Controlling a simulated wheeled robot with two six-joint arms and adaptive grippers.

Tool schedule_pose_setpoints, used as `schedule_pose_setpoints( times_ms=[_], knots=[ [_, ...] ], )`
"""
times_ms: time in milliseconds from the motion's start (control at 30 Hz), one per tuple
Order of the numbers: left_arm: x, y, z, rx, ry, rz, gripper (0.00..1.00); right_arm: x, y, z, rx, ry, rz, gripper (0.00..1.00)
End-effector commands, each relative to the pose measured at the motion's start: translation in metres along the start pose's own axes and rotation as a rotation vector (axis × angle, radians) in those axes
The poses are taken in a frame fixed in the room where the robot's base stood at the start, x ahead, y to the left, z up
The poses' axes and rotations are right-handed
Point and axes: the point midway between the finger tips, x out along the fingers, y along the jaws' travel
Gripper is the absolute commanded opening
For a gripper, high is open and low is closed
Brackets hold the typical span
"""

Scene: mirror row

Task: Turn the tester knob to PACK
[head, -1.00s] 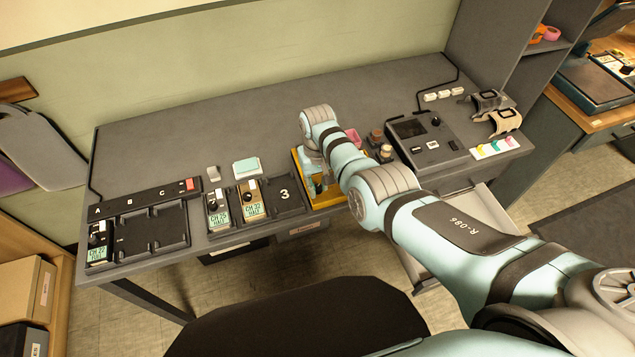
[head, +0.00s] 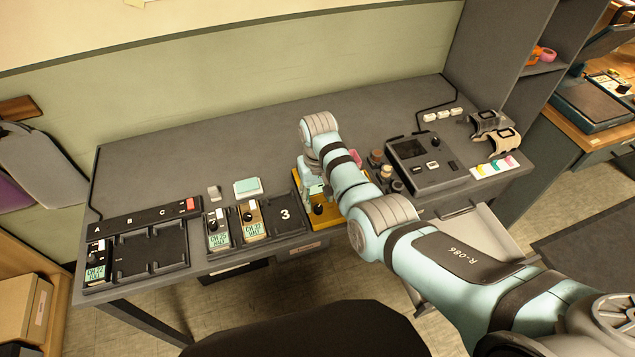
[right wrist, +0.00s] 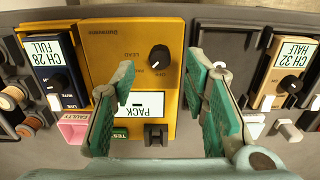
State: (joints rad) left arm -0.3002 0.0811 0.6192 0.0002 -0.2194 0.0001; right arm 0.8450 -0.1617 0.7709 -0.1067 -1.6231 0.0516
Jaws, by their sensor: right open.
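The yellow tester (head: 329,217) stands at the front edge of the grey bench, partly hidden by my right arm. In the right wrist view its yellow face (right wrist: 105,45) carries a round black knob (right wrist: 159,57) with small lettering around it. A pale mark shows on the knob, but I cannot tell which setting it points to. A white label (right wrist: 138,104) reading PACK lies below the knob. My right gripper (right wrist: 162,66) is open, its green-padded fingers apart to either side of the knob in the picture, not visibly touching it. My left gripper is not in view.
A dark CH 28 FULL unit (right wrist: 55,68) and a tan CH 32 HALF unit (right wrist: 287,78) flank the tester in the wrist view. A black rack (head: 150,255) sits at bench left, a grey console (head: 428,163) at right. The back bench is clear.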

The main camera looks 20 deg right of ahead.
Motion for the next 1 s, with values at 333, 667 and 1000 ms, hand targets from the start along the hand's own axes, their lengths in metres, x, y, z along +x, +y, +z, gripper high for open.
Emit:
schedule_pose_setpoints(
  times_ms=[333, 667, 1000],
  knots=[
    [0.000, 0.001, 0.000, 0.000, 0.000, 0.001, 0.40, -0.081, -0.001, -0.001, 0.000, 0.004, 0.000, 0.41],
    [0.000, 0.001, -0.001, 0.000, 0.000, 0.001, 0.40, -0.085, -0.001, -0.001, 0.000, 0.002, 0.001, 0.41],
    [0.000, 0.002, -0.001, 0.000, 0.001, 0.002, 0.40, -0.048, 0.013, 0.019, 0.030, 0.023, -0.007, 0.41]
  ],
)
